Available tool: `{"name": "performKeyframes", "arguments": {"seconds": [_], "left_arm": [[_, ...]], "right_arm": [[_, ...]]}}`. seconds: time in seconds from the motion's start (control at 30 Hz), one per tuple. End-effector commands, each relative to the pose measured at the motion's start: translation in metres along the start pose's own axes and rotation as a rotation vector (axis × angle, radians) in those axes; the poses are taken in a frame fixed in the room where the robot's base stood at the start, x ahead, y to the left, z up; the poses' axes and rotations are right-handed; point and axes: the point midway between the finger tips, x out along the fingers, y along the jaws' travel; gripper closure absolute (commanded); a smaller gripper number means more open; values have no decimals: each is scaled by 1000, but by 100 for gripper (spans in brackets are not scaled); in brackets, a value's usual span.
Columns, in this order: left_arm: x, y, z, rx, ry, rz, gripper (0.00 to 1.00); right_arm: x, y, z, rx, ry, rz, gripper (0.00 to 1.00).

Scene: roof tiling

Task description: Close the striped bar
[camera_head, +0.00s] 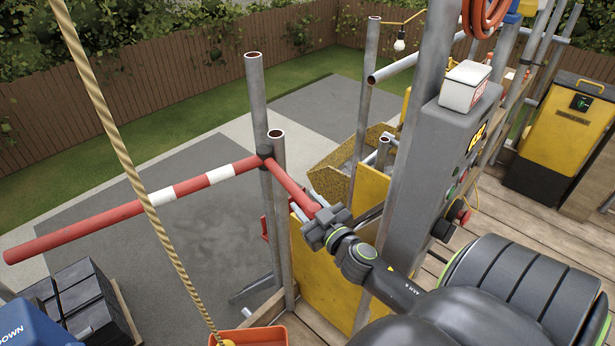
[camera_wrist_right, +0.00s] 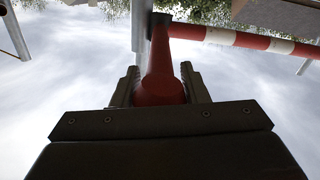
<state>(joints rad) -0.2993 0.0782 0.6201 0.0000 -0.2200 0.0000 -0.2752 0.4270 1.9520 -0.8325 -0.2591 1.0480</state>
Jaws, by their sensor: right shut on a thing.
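The striped bar (camera_head: 178,189) is red with white bands. Its long part reaches out to the left over the paved ground, and a short red part runs from a dark pivot clamp (camera_head: 265,151) on the upright poles down to my right gripper (camera_head: 322,217). My right gripper is shut on the end of this short red part. In the right wrist view the red bar end (camera_wrist_right: 160,75) sits between the two fingers, and the striped length shows behind it at upper right. My left gripper is in neither view.
A rope (camera_head: 140,180) hangs at the left, with an orange bucket (camera_head: 250,336) below. A grey control column (camera_head: 425,150) stands close beside my right arm. Yellow panels (camera_head: 325,255) edge the wooden platform. A yellow-and-black machine (camera_head: 565,130) stands at the right.

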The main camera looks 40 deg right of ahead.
Motion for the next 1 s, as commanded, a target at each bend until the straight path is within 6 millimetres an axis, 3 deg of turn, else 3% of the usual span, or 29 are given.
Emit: {"name": "performKeyframes", "arguments": {"seconds": [0.1, 0.47, 0.67, 1.0], "left_arm": [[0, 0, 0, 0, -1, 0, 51], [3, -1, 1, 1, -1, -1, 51], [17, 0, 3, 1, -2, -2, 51], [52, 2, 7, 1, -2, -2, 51]], "right_arm": [[0, 0, 0, 4, 1, 0, 51], [-5, 0, 1, 1, 1, 0, 51], [-33, -1, 4, -1, -1, -1, 51], [-99, -2, 7, -1, -3, -2, 51]]}}
